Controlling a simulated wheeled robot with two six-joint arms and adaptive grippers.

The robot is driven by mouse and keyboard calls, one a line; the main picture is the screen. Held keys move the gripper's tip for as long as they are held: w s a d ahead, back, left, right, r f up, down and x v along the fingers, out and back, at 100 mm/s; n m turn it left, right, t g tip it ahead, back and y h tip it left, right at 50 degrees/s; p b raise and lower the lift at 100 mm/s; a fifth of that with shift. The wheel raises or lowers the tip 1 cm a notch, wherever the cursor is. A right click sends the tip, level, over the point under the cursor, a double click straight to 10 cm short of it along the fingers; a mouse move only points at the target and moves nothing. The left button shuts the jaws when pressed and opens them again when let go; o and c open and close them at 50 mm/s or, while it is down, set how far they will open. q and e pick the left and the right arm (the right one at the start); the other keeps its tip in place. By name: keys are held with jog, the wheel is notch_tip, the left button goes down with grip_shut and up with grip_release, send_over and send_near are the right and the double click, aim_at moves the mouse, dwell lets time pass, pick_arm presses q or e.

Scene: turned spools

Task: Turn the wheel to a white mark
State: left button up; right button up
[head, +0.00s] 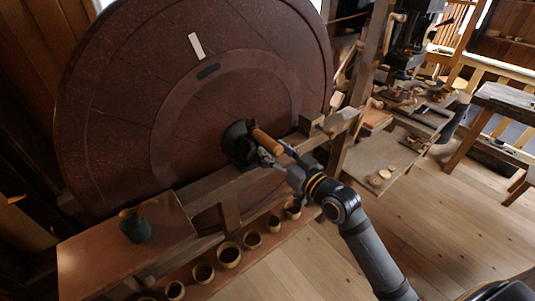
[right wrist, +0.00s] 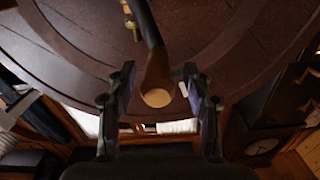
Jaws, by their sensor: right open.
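A big dark red-brown wheel (head: 120,100) stands upright and fills the left of the head view. A white mark (head: 197,46) shows on its upper face, with a small dark bar (head: 208,71) just below it. A black crank part (head: 238,142) with a wooden handle (head: 266,141) sits low on the wheel's right side. My right gripper (head: 269,157) is at the handle. In the right wrist view the handle (right wrist: 157,82) lies between the open fingers of this gripper (right wrist: 158,75), with gaps seen on both sides. My left gripper is out of view.
A wooden rail (head: 215,187) crosses before the wheel. A green jug (head: 135,226) stands on a low bench (head: 88,262) at left. Several round wooden cups (head: 229,255) line a low shelf.

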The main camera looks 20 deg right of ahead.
aim_at(268, 145)
jog(key=shift+w+a+r, duration=0.15)
jog(key=shift+w+a, duration=0.1)
jog(key=shift+w, duration=0.2)
jog(key=shift+w+a+r, duration=0.15)
jog(key=shift+w+a, duration=0.1)
jog(key=shift+w, duration=0.2)
jog(key=shift+w+a+f, duration=0.1)
jog(key=shift+w+a, duration=0.05)
jog(key=shift+w, duration=0.3)
jog(key=shift+s, duration=0.1)
jog(key=c, duration=0.5)
jog(key=shift+d, duration=0.25)
jog(key=c, duration=0.5)
jog(key=shift+a, duration=0.1)
grip_shut()
